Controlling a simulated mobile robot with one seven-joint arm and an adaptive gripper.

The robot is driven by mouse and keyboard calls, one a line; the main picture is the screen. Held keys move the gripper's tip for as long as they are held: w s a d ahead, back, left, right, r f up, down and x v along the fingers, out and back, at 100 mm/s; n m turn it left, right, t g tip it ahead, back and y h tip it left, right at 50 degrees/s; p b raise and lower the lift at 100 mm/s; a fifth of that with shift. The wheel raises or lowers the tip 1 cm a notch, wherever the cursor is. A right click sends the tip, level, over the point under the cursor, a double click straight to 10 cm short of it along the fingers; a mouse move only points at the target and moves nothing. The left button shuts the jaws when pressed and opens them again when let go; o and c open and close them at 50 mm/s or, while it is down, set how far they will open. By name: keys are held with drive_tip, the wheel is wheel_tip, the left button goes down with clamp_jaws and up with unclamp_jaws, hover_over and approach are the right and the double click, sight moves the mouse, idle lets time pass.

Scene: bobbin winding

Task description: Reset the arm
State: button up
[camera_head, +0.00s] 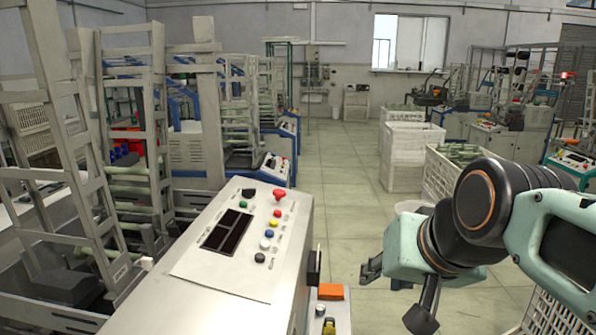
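My arm comes in from the right edge, with teal and dark grey links and an orange ring at a joint. My gripper (391,299) hangs at the lower middle right, above the aisle floor. Its two dark fingers stand apart, one at the left and one lower down, and nothing shows between them. It is to the right of the control panel (190,255) on the white machine and does not appear to touch it.
The panel carries a red mushroom button (280,194) and several coloured buttons. An orange block (330,291) lies beside the machine. A white crate (447,180) stands behind my arm, another (402,158) farther back. The aisle floor (345,200) is clear.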

drive_tip(key=s+f+n+g+h, duration=0.1)
drive_tip(key=s+f+g, duration=0.1)
drive_tip(key=s+f, duration=0.55)
wheel_tip(320, 180, up, 16)
drive_tip(key=p, duration=1.6)
drive_tip(key=shift+r+p, duration=0.2)
drive_tip(key=shift+p, duration=0.2)
drive_tip(key=shift+n, duration=0.3)
